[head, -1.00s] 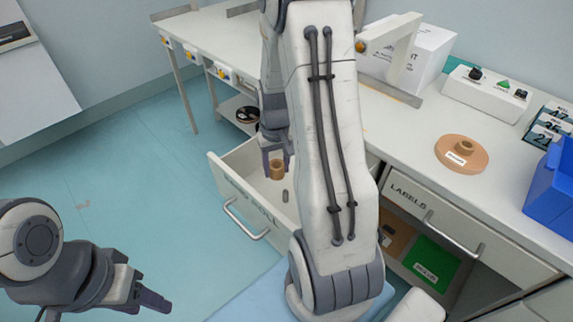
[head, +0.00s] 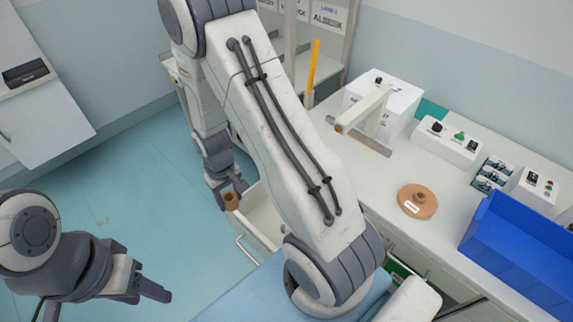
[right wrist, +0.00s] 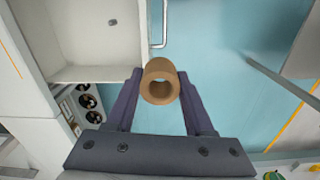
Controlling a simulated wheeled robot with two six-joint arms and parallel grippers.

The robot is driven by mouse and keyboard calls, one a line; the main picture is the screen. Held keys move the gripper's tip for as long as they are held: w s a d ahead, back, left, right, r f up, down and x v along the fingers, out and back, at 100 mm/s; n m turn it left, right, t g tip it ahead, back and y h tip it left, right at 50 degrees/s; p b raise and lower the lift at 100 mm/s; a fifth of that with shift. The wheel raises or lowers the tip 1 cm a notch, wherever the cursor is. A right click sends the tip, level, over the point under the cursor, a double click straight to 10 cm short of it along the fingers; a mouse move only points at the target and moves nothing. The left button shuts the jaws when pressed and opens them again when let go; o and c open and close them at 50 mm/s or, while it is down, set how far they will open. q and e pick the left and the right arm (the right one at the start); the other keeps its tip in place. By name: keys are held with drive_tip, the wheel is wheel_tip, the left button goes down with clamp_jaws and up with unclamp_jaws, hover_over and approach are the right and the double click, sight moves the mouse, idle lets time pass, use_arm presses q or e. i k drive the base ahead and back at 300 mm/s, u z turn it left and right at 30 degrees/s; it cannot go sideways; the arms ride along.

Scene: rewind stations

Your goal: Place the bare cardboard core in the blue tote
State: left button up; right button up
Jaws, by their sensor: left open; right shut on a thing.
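The bare cardboard core (head: 231,201) is a short brown tube. My right gripper (head: 227,190) is shut on it, above the left edge of the open drawer (head: 262,220). In the right wrist view the core (right wrist: 160,83) sits between the fingertips of the right gripper (right wrist: 161,88), its hollow end facing the camera. The blue tote (head: 520,250) stands on the counter at the right; its visible inside looks empty, and its lower part is cut off by the frame. My left gripper (head: 152,290) is open and empty at the lower left, over the floor.
A brown disc with a core and white label (head: 417,202) lies on the counter left of the tote. The drawer holds a small grey piece (right wrist: 112,22).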

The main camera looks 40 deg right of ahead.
sight(529, 264)
drive_tip(key=z, duration=1.7)
drive_tip(key=i, duration=0.35)
drive_tip(key=z, duration=0.7)
